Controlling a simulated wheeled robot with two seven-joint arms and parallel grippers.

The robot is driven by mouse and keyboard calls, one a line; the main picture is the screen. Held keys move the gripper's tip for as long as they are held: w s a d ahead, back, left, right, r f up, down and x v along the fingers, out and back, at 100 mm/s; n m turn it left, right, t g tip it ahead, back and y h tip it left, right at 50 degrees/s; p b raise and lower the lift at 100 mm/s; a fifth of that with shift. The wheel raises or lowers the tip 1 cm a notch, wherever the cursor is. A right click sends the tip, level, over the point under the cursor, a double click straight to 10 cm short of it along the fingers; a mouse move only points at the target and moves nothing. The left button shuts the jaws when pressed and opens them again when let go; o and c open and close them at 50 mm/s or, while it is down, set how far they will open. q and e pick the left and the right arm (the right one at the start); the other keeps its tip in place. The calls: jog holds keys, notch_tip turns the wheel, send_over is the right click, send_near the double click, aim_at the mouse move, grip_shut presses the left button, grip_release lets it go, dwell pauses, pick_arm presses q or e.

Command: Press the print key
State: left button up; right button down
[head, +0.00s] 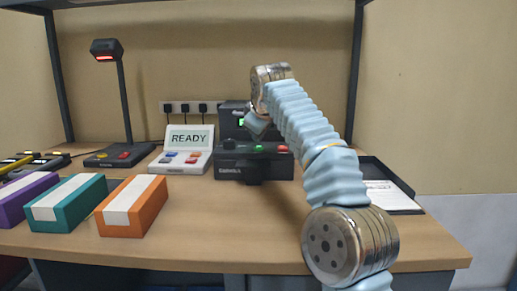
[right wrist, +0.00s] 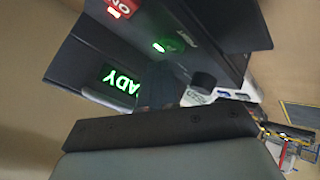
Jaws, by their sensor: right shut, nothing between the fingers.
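The black label printer (head: 254,166) stands at the back middle of the table. Its front has a green key (head: 258,149), a red key (head: 283,148) and a black knob (head: 229,143). In the right wrist view the green key (right wrist: 160,47) is lit and lies beside white lettering that looks like PRINT; the red key (right wrist: 123,8) reads ON. My right gripper (right wrist: 155,86) is shut and empty, its dark fingers close to the green key with a visible gap in the picture. In the head view my right arm hangs over the printer; its fingertips are hard to make out.
A white terminal (head: 183,160) with a READY screen stands left of the printer, beside a scanner on a stand (head: 123,95). Orange (head: 117,228), teal (head: 50,219) and purple (head: 12,205) boxes lie front left. A black tray (head: 408,208) lies right. The front middle is clear.

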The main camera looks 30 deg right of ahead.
dwell(0.6)
jog(key=shift+f, duration=0.45)
jog(key=shift+f+b, duration=0.35)
jog(key=shift+b, duration=0.15)
dwell(0.6)
jog(key=shift+r+p, duration=0.8)
jog(key=shift+p, duration=0.15)
dwell(0.3)
